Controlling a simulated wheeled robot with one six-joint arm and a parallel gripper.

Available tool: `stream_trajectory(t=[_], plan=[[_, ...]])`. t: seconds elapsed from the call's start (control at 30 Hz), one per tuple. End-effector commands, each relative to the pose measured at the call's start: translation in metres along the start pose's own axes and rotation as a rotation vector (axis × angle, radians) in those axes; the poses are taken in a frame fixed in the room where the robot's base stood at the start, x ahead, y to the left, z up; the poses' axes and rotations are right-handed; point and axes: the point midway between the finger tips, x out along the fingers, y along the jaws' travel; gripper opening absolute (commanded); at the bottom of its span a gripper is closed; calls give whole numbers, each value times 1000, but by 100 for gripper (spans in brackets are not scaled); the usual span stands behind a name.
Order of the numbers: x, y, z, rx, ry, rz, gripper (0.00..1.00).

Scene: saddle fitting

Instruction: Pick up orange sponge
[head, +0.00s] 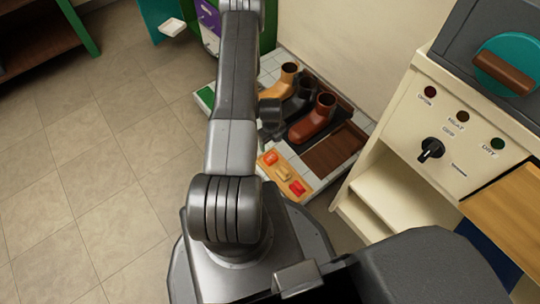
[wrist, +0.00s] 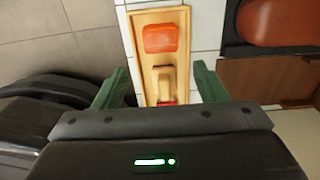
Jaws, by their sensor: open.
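The orange sponge (wrist: 160,38) lies at the far end of a narrow wooden tray (wrist: 135,50) in the wrist view. It also shows in the head view (head: 270,158), at the upper left end of the tray (head: 265,168). My gripper (wrist: 158,84) is open, its two green fingers spread to either side of the tray in the picture. The sponge appears beyond the fingertips, not between them. A tan block-like item with a handle (wrist: 164,76) lies mid-tray, and a red item (wrist: 167,102) is partly hidden by my gripper's body.
Brown, dark and tan boots (head: 316,118) stand behind the tray on a low tiled platform. A brown wooden board (head: 335,148) lies right of it. A cream cabinet with a knob (head: 430,150) stands at the right. The tiled floor (head: 90,170) at left is clear.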

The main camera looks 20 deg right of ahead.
Motion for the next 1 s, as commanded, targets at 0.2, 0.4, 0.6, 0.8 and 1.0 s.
stream_trajectory(t=[0.2,0.4,0.6,0.8,1.0], plan=[[49,1,-1,-2,1,1,65],[69,0,0,-3,1,0,65],[81,0,0,-4,1,1,65],[112,0,2,-4,2,2,65],[123,-1,2,-4,0,0,65]])
